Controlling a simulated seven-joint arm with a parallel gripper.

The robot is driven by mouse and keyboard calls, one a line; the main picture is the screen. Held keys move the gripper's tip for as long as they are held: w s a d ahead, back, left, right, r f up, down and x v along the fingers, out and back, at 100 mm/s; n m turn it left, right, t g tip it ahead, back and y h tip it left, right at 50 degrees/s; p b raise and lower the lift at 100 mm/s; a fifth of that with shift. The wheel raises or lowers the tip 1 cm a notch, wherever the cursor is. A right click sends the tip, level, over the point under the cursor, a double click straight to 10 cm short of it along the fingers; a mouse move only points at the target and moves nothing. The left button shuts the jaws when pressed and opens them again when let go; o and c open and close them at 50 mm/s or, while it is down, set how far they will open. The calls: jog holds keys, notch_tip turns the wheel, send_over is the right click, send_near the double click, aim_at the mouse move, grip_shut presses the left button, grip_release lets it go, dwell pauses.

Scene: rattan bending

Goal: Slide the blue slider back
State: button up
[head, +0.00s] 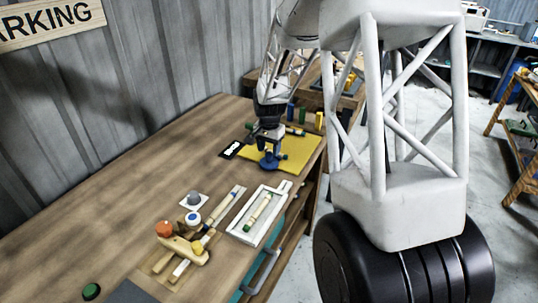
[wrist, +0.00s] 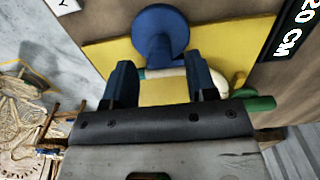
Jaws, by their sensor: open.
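My gripper (head: 268,148) is over the yellow mat at the far end of the bench, pointing down. In the wrist view its two blue fingers (wrist: 160,88) are apart. A round blue piece (wrist: 160,30) with a narrower stem lies just beyond them, and it also shows below my gripper in the head view (head: 269,161). A cream rod (wrist: 165,73) runs crosswise close to the fingertips; I cannot tell if they touch it. Which blue part is the slider is not clear. A wooden strip (head: 229,206) lies nearer on the bench.
The yellow mat (head: 301,153) has several small coloured cylinders behind it. A black card (head: 232,150) lies at its left. A white tray (head: 276,229) holds a green-ended rod. A wooden jig (head: 188,250) with an orange knob stands nearer. The bench's left part is clear.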

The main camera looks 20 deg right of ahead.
aim_at(269, 153)
jog(key=shift+f, duration=1.5)
grip_shut()
